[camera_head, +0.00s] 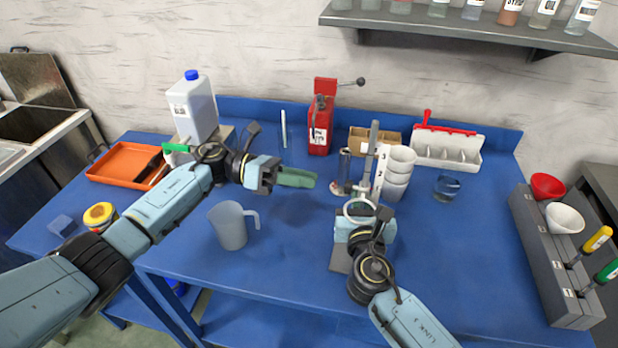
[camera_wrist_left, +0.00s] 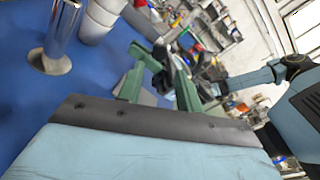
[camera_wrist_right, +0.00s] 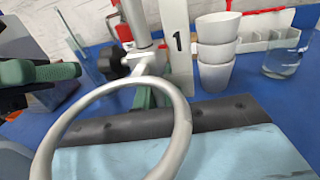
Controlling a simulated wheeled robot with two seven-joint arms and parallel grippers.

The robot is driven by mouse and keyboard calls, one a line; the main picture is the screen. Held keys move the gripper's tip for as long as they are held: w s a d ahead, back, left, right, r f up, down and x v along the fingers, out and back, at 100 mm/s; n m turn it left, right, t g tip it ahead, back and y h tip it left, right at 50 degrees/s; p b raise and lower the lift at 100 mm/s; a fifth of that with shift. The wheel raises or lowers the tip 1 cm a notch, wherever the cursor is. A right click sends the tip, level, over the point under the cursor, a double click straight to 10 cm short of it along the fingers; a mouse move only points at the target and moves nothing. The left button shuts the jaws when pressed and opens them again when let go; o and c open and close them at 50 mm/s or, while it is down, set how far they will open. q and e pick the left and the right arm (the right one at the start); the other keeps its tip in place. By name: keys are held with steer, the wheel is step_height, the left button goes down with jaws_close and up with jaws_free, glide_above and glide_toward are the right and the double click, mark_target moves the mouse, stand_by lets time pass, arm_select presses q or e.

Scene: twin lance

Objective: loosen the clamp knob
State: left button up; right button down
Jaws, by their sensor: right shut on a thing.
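A stand with an upright metal rod (camera_head: 373,150) and a grey base (camera_head: 339,259) is right of centre on the blue table. A metal ring (camera_wrist_right: 180,120) is clamped to its rod, which shows in the right wrist view (camera_wrist_right: 135,22). The clamp's black knob (camera_wrist_right: 113,62) points left there. My right gripper (camera_head: 362,212) is at the ring and shut on the ring clamp; its fingers are mostly hidden. My left gripper (camera_head: 297,178) is left of the stand, apart from the knob. Its green fingers (camera_wrist_left: 158,88) are spread with nothing visibly held.
A chrome cylinder (camera_head: 344,166) stands just left of the rod. Stacked white cups (camera_head: 397,172) and a white number sign (camera_wrist_right: 178,45) stand close behind it. A grey jug (camera_head: 230,226) is below my left gripper. The front middle of the table is clear.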

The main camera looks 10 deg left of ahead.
mark_target(352, 187)
arm_select(q)
steer(key=s+a+r+m+y, duration=0.1)
steer(key=a+r+m+y, duration=0.3)
steer(key=r+m, duration=0.15)
steer(key=x, duration=1.2)
steer(key=shift+w+f+m+t, duration=0.3)
steer(key=shift+m+t, duration=0.1)
steer(key=shift+m, duration=0.05)
steer(key=shift+d, duration=0.1)
steer(key=c, duration=0.7)
